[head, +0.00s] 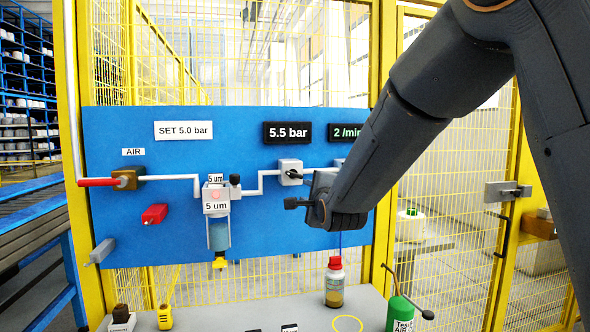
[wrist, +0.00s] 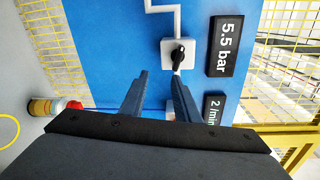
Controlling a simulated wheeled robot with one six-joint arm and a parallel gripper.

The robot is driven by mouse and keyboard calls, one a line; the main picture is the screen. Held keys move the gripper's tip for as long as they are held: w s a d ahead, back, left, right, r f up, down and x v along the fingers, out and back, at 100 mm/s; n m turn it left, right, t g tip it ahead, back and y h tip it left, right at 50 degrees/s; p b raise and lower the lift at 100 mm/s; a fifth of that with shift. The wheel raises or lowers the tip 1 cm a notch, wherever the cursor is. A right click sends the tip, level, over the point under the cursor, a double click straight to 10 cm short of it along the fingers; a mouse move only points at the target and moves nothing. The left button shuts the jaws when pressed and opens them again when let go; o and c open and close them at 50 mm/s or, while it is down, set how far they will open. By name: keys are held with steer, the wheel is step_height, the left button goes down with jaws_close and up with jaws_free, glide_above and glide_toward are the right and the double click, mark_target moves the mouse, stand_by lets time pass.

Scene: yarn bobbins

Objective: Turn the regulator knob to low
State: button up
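The regulator knob (head: 293,173) is a black lever-like knob on a pale square block on the blue panel (head: 130,220). It also shows in the wrist view (wrist: 178,57), its narrow end toward the bottom of that picture. My gripper (wrist: 159,74) is open, its two dark fingers apart with blue panel between them. The right finger's tip is close to the knob's narrow end; I cannot tell whether they touch.
A display (head: 287,132) reads 5.5 bar; a sign (head: 183,130) reads SET 5.0 bar. A second display (head: 347,132) is partly behind my arm. A filter unit (head: 217,205) hangs to the left. A red-capped bottle (head: 334,285) and a green bottle (head: 400,312) stand below.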

mark_target(295, 175)
steer(key=shift+m+t+y, duration=0.3)
steer(key=shift+m+t, duration=0.2)
steer(key=shift+w+a+r+p, duration=0.5)
steer(key=shift+w+a+p, duration=0.1)
steer(key=shift+w, duration=0.75)
steer(key=shift+w+a+r+p, duration=0.5)
steer(key=shift+w+a, duration=0.1)
steer(key=shift+w, duration=0.7)
steer(key=shift+w+a+r+p, duration=0.5)
steer(key=shift+w+a+p, duration=0.1)
steer(key=shift+w, duration=0.75)
jaws_close()
